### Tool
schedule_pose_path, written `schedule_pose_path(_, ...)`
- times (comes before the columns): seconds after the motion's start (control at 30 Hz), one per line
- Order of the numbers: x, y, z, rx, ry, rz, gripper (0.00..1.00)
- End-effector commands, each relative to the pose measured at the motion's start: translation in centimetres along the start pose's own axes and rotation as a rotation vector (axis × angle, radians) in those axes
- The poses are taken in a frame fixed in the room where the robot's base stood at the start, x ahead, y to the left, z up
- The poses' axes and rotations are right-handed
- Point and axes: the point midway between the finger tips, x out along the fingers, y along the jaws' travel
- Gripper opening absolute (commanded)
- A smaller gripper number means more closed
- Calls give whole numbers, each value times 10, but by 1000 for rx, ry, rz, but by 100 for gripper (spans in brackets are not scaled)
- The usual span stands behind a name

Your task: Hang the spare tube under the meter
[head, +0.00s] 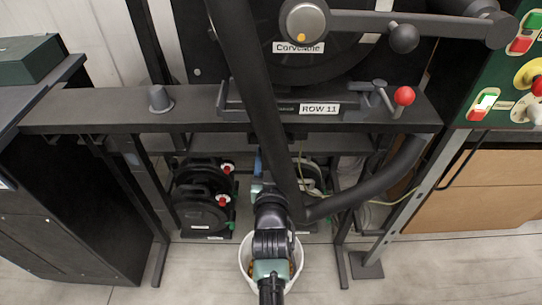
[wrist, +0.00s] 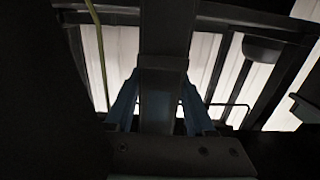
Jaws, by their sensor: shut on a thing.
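The meter (head: 300,80) is the large dark round housing at the top of the head view, above the rail marked ROW 11. My gripper (head: 258,163) is low, below that rail, and mostly hidden behind my wrist in the head view. In the wrist view its two blue fingers (wrist: 160,108) stand on either side of a dark, straight piece, which I take as the spare tube (wrist: 162,95). It has a collar-like band near the middle and runs up out of the picture. The gripper is shut on it. The meter's underside is hidden in the head view.
A dark rail (head: 85,117) crosses above my gripper, with a grey cup (head: 160,99) and a red knob (head: 404,95) on it. Dark reels (head: 203,216) stand under it at left. A white bucket (head: 244,262) is on the floor below my wrist. A yellowish cable (wrist: 97,45) hangs nearby.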

Motion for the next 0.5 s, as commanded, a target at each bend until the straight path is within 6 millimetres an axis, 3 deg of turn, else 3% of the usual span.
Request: schedule_pose_path(0.5,0,0,3,0,4,0,0)
